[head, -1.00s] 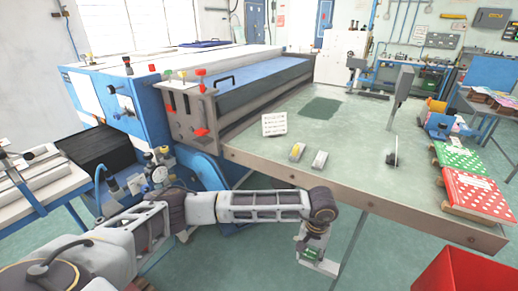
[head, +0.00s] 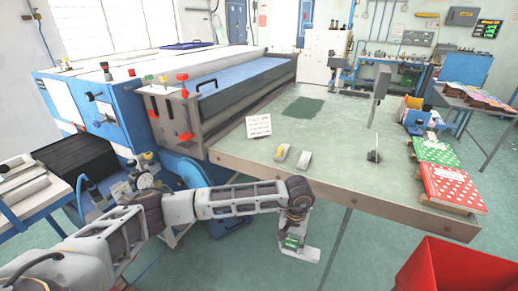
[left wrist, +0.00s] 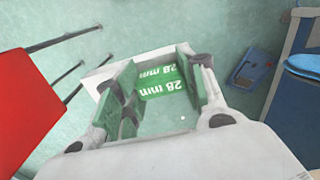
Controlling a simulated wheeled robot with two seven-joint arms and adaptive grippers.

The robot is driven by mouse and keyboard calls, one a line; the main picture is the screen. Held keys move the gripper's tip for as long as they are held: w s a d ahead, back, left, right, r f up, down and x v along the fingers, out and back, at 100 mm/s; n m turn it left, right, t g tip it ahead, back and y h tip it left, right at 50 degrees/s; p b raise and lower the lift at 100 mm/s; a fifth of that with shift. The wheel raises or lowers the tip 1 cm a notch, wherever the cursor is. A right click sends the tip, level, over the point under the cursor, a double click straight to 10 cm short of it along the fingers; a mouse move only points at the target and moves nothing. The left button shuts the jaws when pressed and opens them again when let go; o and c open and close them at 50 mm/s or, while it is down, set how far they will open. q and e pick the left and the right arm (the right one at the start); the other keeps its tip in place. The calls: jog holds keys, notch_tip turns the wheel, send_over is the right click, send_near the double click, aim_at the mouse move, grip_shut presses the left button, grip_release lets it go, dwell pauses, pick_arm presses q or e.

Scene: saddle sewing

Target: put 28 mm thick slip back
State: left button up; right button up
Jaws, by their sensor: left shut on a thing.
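The slip (left wrist: 168,82) is a pale piece with a green label reading "28 mm". It sits between the fingers of my left gripper (left wrist: 158,90) in the left wrist view. In the head view, my left gripper (head: 293,241) points down, shut on the slip, in front of the worktable's front edge and below its top. The slip's white end (head: 301,253) shows there beneath the fingers. The worktable (head: 345,160) is flat and pale green. My right gripper is not in view.
On the table are a printed white card (head: 258,126), a yellow-topped small block (head: 282,153), a grey small block (head: 304,159) and a dark green patch (head: 303,107). A red bin (head: 455,268) stands front right. The blue machine (head: 110,110) stands left.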

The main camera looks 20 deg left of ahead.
pick_arm(q)
jog(key=w+a+r+n+p, duration=0.2)
jog(key=w+a+r+p, duration=0.1)
jog(key=a+r, duration=0.5)
jog(key=w+a+r+n+p, duration=0.1)
jog(key=w+a+r+p, duration=0.25)
jog(key=a+r, duration=0.45)
jog(key=a+r+n+p, duration=0.1)
jog(key=a+r+n, duration=0.2)
jog(key=a+r, duration=0.5)
jog(key=s+a+r+n, duration=0.1)
jog(key=s+n, duration=0.5)
jog(key=n, duration=0.4)
jog(key=shift+a+r, duration=0.3)
jog(key=shift+a, duration=0.05)
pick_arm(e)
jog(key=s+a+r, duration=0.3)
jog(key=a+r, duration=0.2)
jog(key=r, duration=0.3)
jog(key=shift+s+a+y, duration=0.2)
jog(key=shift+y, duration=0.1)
pick_arm(q)
jog(key=shift+s+n, duration=0.1)
jog(key=shift+n, duration=0.2)
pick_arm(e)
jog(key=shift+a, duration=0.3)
